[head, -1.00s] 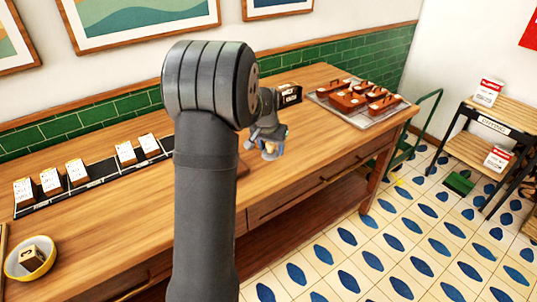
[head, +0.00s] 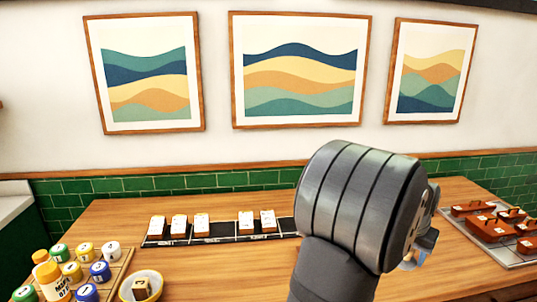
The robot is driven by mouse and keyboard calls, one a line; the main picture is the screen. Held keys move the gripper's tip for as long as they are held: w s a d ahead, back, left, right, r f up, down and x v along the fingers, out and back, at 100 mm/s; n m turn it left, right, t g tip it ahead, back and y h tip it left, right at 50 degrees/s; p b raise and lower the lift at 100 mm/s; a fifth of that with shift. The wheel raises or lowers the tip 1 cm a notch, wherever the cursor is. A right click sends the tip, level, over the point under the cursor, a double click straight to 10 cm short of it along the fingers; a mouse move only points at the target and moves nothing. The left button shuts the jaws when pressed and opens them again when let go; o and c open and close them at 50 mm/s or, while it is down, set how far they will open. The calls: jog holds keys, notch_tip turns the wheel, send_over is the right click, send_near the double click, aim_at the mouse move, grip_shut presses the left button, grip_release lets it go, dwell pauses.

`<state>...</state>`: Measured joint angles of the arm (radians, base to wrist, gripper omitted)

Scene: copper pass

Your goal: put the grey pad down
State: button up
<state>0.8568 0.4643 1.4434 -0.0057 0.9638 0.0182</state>
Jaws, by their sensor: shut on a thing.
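My gripper (head: 422,252) shows only in part, to the right of my large grey arm joint, over the right part of the wooden table (head: 200,268). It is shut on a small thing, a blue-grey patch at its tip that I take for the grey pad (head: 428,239). My arm hides most of the jaws and of the pad, so the pad's outline and tilt cannot be told.
A black rack (head: 220,238) with several white-labelled blocks lies along the table's back. A yellow-and-white bowl (head: 127,292) holding a block and a tray (head: 122,262) of paint pots stand front left. A metal tray (head: 516,261) with brown cases is at right.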

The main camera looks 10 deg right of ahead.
jog(key=w+a+r+n, duration=0.1)
jog(key=w+a+r, duration=0.1)
jog(key=w+a, duration=0.1)
jog(key=w+a+r+n, duration=0.1)
jog(key=w+a+r, duration=0.2)
jog(key=a, duration=0.2)
jog(key=w+a+r+n, duration=0.1)
jog(key=w+a+r, duration=0.2)
jog(key=w+a, duration=0.1)
jog(key=shift+w+a+n+t+y, duration=0.1)
jog(key=shift+a+n+t+y, duration=0.2)
jog(key=shift+a+n+t, duration=0.1)
jog(key=w+a+f+n, duration=0.1)
jog(key=w+a, duration=0.2)
jog(key=a, duration=0.4)
jog(key=w+a+f+n, duration=0.1)
jog(key=w+a, duration=0.2)
jog(key=a, duration=0.3)
jog(key=shift+n+y, duration=0.4)
jog(key=a+f, duration=0.3)
jog(key=f, duration=0.1)
jog(key=w+a+f, duration=0.1)
jog(key=a+f, duration=0.3)
jog(key=f, duration=0.1)
jog(key=w+a+f, duration=0.1)
jog(key=a+f, duration=0.3)
jog(key=f, duration=0.1)
jog(key=shift+a, duration=0.25)
jog(key=a, duration=0.7)
jog(key=shift+f, duration=0.1)
